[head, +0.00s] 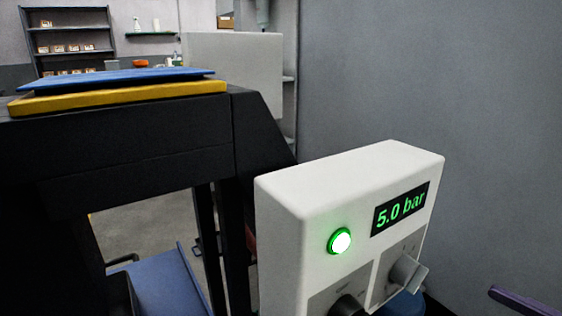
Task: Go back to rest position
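Neither of my grippers can be made out in the head view. A white control box (305,188) stands close in front, right of centre. Its dark display (400,209) reads "5.0 bar" in green. A round green button (340,241) on its front is lit. Below are a grey knob (402,276) and a black knob (347,306), the black one cut off by the lower edge.
A black frame (130,145) stands at left, with a yellow plate (120,97) and a blue sheet (115,77) on top. A blue surface (168,285) lies low behind it. A grey wall (430,80) closes the right. A dark bar (525,302), unclear, enters bottom right.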

